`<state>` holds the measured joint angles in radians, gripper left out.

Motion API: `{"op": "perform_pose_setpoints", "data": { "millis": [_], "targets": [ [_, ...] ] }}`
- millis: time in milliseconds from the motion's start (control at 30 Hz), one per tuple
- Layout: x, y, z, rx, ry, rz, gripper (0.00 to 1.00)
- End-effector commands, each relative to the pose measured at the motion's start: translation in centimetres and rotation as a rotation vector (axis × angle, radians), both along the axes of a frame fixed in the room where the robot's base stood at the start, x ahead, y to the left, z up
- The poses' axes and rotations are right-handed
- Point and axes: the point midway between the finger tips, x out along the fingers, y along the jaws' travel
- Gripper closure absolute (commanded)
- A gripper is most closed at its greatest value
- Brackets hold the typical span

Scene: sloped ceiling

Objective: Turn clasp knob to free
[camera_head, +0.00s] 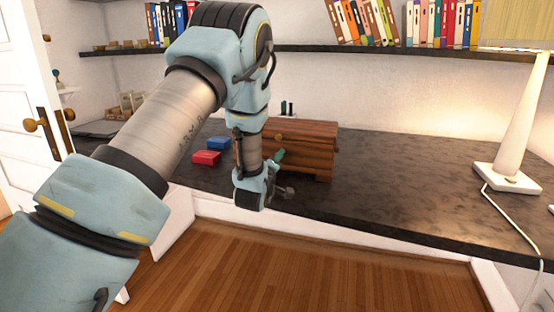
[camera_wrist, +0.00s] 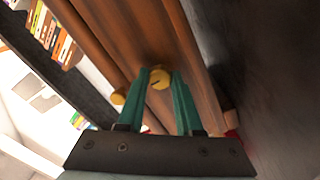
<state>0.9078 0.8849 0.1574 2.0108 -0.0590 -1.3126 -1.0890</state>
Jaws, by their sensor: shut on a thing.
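A brown wooden box (camera_head: 318,142) stands on the dark desk, right of my gripper in the head view. In the wrist view its plank front (camera_wrist: 135,40) appears tilted. My gripper (camera_head: 279,156) has green fingers and is at the front of the box. In the wrist view my gripper (camera_wrist: 165,76) is shut on a round brass clasp knob (camera_wrist: 160,82) with a dark slot mark. A second brass knob (camera_wrist: 118,97) shows left of the fingers, outside the grip. My arm hides part of the box's left side in the head view.
A red block (camera_head: 206,158) and a blue block (camera_head: 218,143) lie left of the box. A white lamp (camera_head: 510,175) stands at right on the desk (camera_head: 400,175). Bookshelves run above. The desk between box and lamp is clear.

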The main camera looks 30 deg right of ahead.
Motion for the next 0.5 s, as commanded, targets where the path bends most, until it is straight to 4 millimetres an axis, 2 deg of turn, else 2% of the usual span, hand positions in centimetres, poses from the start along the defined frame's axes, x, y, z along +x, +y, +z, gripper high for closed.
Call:
{"op": "perform_pose_setpoints", "data": {
  "millis": [500],
  "targets": [
    [0.01, 0.03, -0.24, 0.072, -0.069, 0.0, 1.0]
  ]
}}
